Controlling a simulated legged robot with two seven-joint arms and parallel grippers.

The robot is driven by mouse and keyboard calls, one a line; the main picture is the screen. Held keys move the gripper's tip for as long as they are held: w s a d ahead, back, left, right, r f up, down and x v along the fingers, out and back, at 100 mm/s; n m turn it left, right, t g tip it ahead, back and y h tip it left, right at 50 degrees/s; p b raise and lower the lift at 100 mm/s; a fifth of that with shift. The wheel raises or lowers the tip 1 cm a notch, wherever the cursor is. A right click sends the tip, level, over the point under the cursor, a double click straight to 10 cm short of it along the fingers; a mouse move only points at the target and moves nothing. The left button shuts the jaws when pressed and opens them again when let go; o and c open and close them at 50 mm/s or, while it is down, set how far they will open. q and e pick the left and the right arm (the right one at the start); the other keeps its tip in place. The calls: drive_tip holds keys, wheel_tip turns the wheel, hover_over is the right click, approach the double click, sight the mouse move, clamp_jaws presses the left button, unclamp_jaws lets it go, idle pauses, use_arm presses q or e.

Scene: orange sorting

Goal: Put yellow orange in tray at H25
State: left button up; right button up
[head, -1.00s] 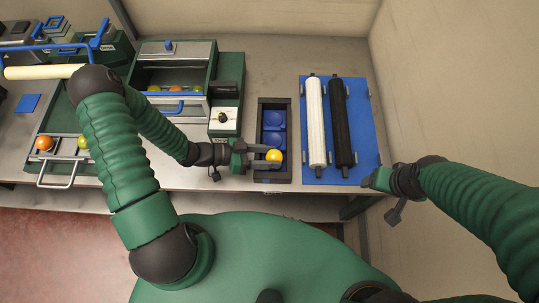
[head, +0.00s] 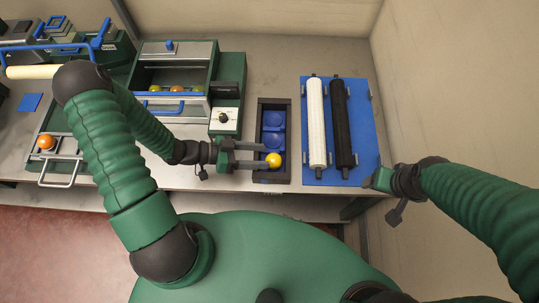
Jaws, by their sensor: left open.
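A yellow orange (head: 274,160) sits in the front part of a dark narrow tray (head: 288,135). Two round blue hollows behind it in the tray are empty. My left gripper (head: 262,156) is open, its two fingers reaching from the left over the tray's left side, beside and just behind the yellow orange. I cannot tell whether a finger touches the orange. My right gripper (head: 374,182) is at the right, away from the tray near the table's front edge; its jaws are too small to judge. No H25 label is readable.
A blue board (head: 368,120) with a white roller (head: 316,120) and a black roller (head: 343,120) lies right of the tray. A green machine (head: 213,75) holds several fruits. An orange fruit (head: 45,142) lies in a metal-handled drawer at left.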

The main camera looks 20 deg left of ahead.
use_arm(q)
drive_tip(key=v, duration=0.8)
drive_tip(key=shift+r, duration=0.15)
drive_tip(key=shift+s+a, duration=0.1)
drive_tip(key=shift+s, duration=0.05)
